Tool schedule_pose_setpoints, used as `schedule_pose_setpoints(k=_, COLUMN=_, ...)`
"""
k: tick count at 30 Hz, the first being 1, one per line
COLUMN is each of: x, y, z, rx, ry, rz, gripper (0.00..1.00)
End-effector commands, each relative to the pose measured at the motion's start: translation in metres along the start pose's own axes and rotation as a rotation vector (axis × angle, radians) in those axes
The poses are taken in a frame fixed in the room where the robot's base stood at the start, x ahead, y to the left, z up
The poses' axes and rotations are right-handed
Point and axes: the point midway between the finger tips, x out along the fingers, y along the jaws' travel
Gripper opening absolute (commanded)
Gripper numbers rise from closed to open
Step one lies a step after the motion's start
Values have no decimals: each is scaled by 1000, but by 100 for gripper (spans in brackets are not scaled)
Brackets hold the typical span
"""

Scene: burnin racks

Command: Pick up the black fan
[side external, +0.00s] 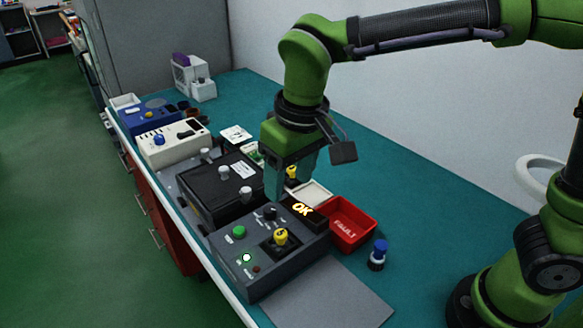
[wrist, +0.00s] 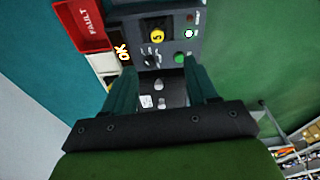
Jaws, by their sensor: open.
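I cannot make out a black fan for certain in either view. My gripper (side external: 290,178) is open, pointing down over the bench beside the black box (side external: 222,190). In the wrist view my gripper (wrist: 160,72) shows its two fingers spread, with nothing seen held between them. Part of the black box (wrist: 172,90), with pale knobs, shows between the fingers. A yellow-topped piece (side external: 291,172) stands just by the fingers in the side view. The area under my palm is hidden.
A grey control panel (side external: 240,268) with an OK display and yellow knob stands in front. Nearby are a red FAULT bin (side external: 347,225), a white tray (side external: 314,192) and a blue-capped bottle (side external: 378,254). White (side external: 170,145) and blue devices (side external: 146,121) stand farther back.

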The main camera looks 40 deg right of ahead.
Motion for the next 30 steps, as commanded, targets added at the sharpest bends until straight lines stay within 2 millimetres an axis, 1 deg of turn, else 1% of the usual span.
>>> schedule_pose_setpoints(k=1, x=-4, y=-1, z=-6, rx=17, ry=3, rz=12, gripper=58)
schedule_pose_setpoints(k=3, x=-11, y=2, z=-9, rx=44, ry=9, rz=23, gripper=58)
schedule_pose_setpoints(k=5, x=-7, y=4, z=-6, rx=57, ry=-3, rz=32, gripper=58)
schedule_pose_setpoints(k=8, x=8, y=5, z=-5, rx=63, ry=-8, rz=32, gripper=58)
schedule_pose_setpoints(k=15, x=61, y=6, z=-4, rx=62, ry=-9, rz=31, gripper=58)
schedule_pose_setpoints(k=19, x=86, y=7, z=-4, rx=62, ry=-7, rz=30, gripper=58)
schedule_pose_setpoints(k=22, x=98, y=7, z=-5, rx=62, ry=-5, rz=29, gripper=58)
schedule_pose_setpoints(k=28, x=111, y=7, z=-4, rx=62, ry=-5, rz=29, gripper=58)
schedule_pose_setpoints(k=30, x=120, y=6, z=-3, rx=61, ry=-6, rz=29, gripper=58)
